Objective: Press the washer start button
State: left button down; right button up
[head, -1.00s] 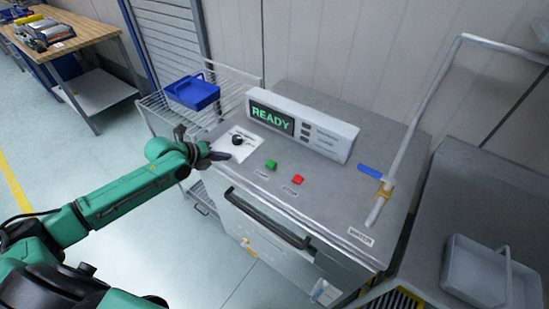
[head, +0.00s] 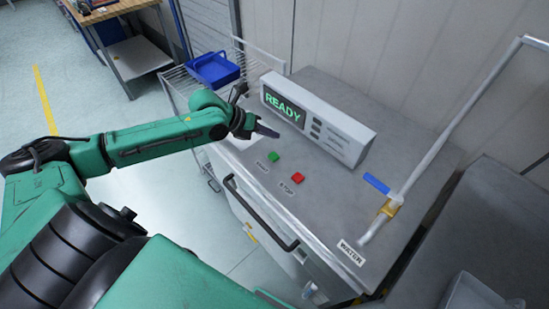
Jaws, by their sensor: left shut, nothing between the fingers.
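The washer (head: 330,195) is a grey metal cabinet with a display box (head: 318,118) on top that reads READY in green. A green button (head: 274,156) labelled START sits on its top near the front edge. A red button (head: 298,178) labelled STOP is just to its right. My left gripper (head: 268,131) is shut and empty, above the washer top. It shows just behind the green button in the picture, apart from it. My right gripper is not in view.
A water pipe with a blue-handled valve (head: 376,183) rises at the right of the washer top. A blue basket (head: 213,70) stands on a wire cart at the left. A black door handle (head: 262,215) runs along the washer front.

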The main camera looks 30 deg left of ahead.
aim_at(270, 158)
pick_arm(q)
notch_tip(270, 158, down, 4)
jog(key=b, duration=0.2)
jog(key=shift+r+b, duration=0.2)
jog(key=shift+b, duration=0.1)
jog(key=f+b, duration=0.2)
jog(key=f, duration=0.1)
jog(key=shift+s+a, duration=0.15)
jog(key=shift+a, duration=0.05)
jog(key=shift+d+f+b, duration=0.1)
jog(key=shift+f+b, duration=0.15)
jog(key=shift+b, duration=0.05)
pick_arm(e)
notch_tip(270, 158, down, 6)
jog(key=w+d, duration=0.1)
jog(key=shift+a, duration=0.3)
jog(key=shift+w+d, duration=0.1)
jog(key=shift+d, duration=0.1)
pick_arm(q)
jog(key=shift+f, duration=0.35)
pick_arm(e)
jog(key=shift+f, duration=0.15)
